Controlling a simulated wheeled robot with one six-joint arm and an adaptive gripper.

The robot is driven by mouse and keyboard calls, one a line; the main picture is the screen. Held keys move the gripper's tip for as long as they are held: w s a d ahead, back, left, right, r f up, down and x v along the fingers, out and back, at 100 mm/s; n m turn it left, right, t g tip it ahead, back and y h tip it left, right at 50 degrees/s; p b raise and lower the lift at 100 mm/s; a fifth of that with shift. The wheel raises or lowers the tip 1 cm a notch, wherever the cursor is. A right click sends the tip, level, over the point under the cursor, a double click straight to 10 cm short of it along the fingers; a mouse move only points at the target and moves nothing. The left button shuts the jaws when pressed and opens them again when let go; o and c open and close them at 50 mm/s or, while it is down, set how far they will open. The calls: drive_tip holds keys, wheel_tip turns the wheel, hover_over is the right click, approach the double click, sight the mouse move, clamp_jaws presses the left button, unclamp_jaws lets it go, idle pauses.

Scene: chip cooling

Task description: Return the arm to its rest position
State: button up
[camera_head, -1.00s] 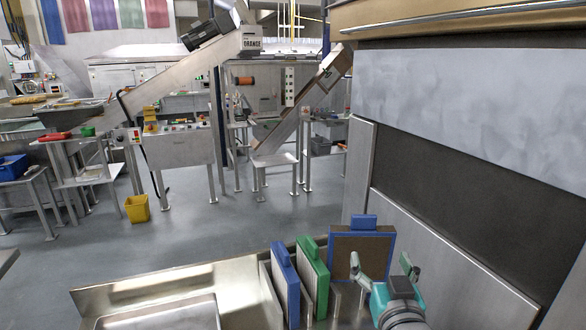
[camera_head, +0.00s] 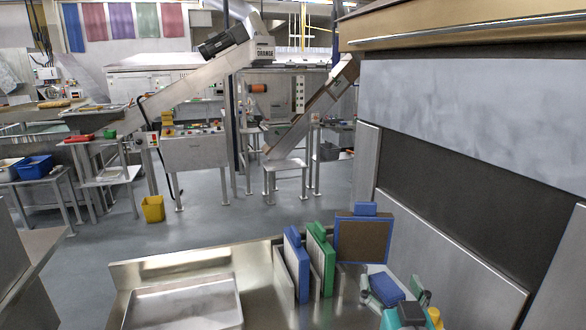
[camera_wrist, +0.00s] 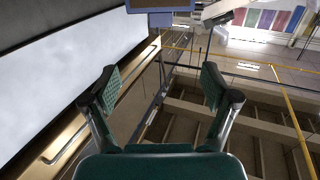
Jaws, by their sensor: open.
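My gripper (camera_head: 390,283) is at the lower right of the head view, above the steel counter (camera_head: 262,262). Its fingers are spread with nothing between them in the wrist view (camera_wrist: 160,85). In the head view a blue block (camera_head: 385,290) shows between the fingers; I cannot tell how far behind them it lies. The wrist view looks toward a pale wall panel, dark beams and yellow rails.
A blue board (camera_head: 297,265), a green board (camera_head: 320,258) and a blue-edged brown board (camera_head: 362,240) stand upright left of my gripper. A metal wall (camera_head: 455,240) rises on the right. The floor beyond, around the yellow bin (camera_head: 153,209), is mostly clear.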

drive_tip(key=s+f+n+g+y, duration=0.1)
drive_tip(key=s+f+g, duration=0.1)
drive_tip(key=s+f, duration=1.95)
drive_tip(key=s, duration=0.9)
drive_tip(key=s+f+g, duration=0.1)
drive_tip(key=s+f, duration=0.2)
drive_tip(key=s, duration=0.9)
drive_tip(key=shift+s+d, duration=0.25)
